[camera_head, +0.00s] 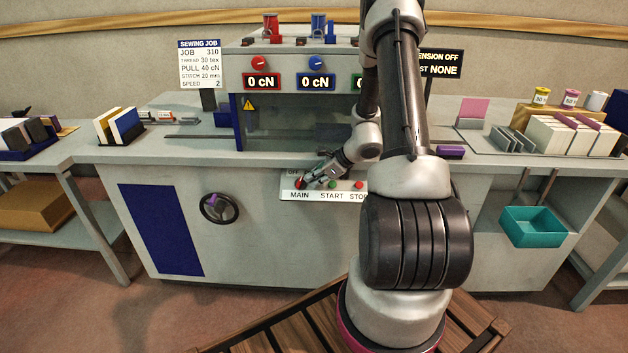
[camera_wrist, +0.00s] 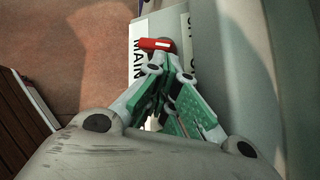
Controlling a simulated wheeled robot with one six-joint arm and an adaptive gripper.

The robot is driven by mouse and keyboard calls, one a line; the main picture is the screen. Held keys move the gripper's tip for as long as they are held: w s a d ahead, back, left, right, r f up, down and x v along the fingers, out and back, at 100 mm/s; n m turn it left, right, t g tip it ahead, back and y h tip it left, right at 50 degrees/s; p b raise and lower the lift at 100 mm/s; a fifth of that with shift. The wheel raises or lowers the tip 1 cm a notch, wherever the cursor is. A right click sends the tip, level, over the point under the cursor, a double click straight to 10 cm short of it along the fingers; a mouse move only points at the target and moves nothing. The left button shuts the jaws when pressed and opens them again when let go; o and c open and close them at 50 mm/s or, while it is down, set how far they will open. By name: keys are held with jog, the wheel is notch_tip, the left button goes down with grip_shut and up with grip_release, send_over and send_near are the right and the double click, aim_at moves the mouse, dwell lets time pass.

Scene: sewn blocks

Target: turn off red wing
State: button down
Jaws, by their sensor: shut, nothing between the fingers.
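The red wing (camera_head: 300,184) is a small red handle above the MAIN label on the white control panel (camera_head: 287,195). An OFF mark shows near it on the panel. In the wrist view the red wing (camera_wrist: 154,44) lies crosswise at the far end of my fingers. My gripper (camera_head: 309,182) is shut and empty, with its tips right beside the red wing. In the wrist view my gripper (camera_wrist: 168,58) partly covers the panel behind it, and I cannot tell whether the tips touch the wing.
A green START button (camera_head: 332,185) and a red STOP button (camera_head: 359,185) sit to the right on the same panel. A black handwheel (camera_head: 220,208) is on the cabinet front to the left. A teal bin (camera_head: 533,227) hangs at the right.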

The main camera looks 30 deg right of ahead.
jog(key=shift+r, duration=0.15)
dwell(0.4)
jog(key=shift+r, duration=0.65)
